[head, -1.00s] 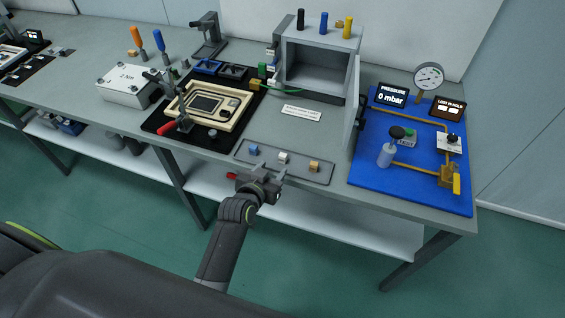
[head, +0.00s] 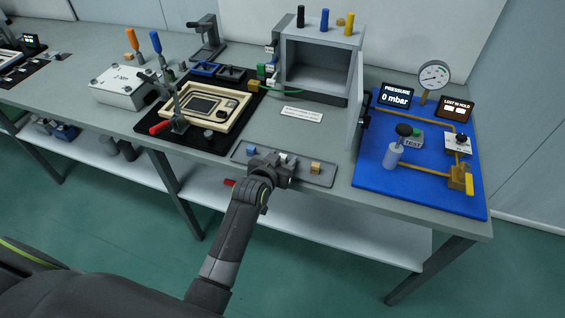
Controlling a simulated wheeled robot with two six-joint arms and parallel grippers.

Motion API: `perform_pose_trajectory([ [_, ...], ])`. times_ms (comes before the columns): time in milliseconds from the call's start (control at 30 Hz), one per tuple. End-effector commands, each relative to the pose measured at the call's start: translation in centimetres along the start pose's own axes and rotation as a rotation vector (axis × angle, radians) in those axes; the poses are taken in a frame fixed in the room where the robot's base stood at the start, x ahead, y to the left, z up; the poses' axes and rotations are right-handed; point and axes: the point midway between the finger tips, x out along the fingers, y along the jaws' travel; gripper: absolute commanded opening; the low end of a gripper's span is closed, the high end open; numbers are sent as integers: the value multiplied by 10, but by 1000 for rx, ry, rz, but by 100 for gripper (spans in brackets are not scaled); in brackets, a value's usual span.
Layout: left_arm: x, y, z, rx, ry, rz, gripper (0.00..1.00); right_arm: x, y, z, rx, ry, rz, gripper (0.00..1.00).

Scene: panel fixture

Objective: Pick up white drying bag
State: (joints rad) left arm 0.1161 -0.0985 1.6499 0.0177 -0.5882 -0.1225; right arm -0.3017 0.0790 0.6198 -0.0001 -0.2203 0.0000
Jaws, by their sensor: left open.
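A small white block (head: 283,156), which looks like the white drying bag, sits on a grey tray (head: 326,180) at the front edge of the bench. My left gripper (head: 272,156) is open over the tray, with its fingers pointing at the white block and partly hiding it. I cannot tell whether the fingers touch it. A blue block (head: 251,150) lies just left of the gripper and an orange-tan block (head: 316,168) lies to its right, both on the tray. My right gripper is not in view.
A black mat with a beige frame (head: 213,107) and a red-handled clamp (head: 162,127) lies left of the tray. An open grey box (head: 318,72) stands behind. A blue panel (head: 385,180) with pipes and a gauge (head: 434,75) is at the right.

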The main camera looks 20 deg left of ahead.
Motion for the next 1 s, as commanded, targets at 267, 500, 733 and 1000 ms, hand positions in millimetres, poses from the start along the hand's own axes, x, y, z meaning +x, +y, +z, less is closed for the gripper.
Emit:
perform_pose_trajectory([
  [267, 0, 0, -1, 0, 0, 0, 41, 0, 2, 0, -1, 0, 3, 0],
  [500, 0, 0, -1, 0, 0, 0, 10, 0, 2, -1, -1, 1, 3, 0],
  [733, 0, 0, -1, 0, 0, 0, 2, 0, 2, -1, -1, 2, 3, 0],
  [1000, -10, 0, -26, 1, 6, 0, 2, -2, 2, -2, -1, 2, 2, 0],
])
